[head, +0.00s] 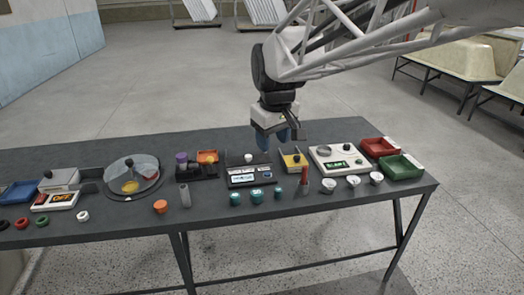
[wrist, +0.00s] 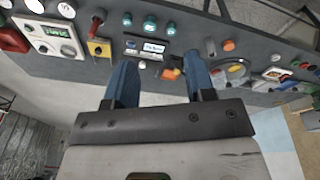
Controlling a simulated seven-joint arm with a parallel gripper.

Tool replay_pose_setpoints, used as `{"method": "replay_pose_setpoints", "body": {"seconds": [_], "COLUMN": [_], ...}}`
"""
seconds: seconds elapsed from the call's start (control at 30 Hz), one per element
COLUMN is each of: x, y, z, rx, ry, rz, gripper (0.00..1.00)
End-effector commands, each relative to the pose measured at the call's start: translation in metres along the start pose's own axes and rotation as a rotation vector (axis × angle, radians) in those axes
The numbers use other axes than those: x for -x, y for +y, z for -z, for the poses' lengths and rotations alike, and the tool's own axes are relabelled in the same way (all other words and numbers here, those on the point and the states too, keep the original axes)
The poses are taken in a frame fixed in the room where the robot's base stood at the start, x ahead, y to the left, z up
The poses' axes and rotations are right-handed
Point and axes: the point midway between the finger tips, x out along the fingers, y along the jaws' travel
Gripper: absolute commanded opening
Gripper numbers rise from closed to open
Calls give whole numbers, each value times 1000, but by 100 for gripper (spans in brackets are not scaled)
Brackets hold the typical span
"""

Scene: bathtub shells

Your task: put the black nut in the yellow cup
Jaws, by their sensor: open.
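The black nut (head: 3,225) is a small dark ring at the far left edge of the table in the head view. A small round yellow thing (head: 130,187), which looks like the yellow cup, sits in a round dark dish with a clear or grey cover-like part. It shows in the wrist view as a yellow spot (wrist: 236,72). Whether it is covered I cannot tell. My gripper (head: 283,139) is open and empty, with blue fingers, above the table's back right part. It is far to the right of both nut and cup. It also shows in the wrist view (wrist: 161,66).
Red (head: 22,223), green (head: 42,220) and white (head: 83,216) rings lie near the black nut. A blue tray (head: 19,191) stands behind them. A yellow box with a black knob (head: 294,161) is below my gripper. Devices, teal jars (head: 257,196) and white cups (head: 353,181) fill the right side.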

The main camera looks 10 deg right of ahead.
Motion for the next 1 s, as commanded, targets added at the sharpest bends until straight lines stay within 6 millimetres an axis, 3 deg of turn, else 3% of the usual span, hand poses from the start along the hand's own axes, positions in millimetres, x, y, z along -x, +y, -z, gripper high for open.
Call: {"method": "replay_pose_setpoints", "body": {"seconds": [0.33, 0.7, 1.0], "x": [0, -16, -29], "y": [-19, -44, -56], "z": [-94, -187, -228], "rx": [-171, -348, -434], "ry": [25, 48, 60], "rz": [-14, -25, -29], "gripper": [50, 50, 50]}}
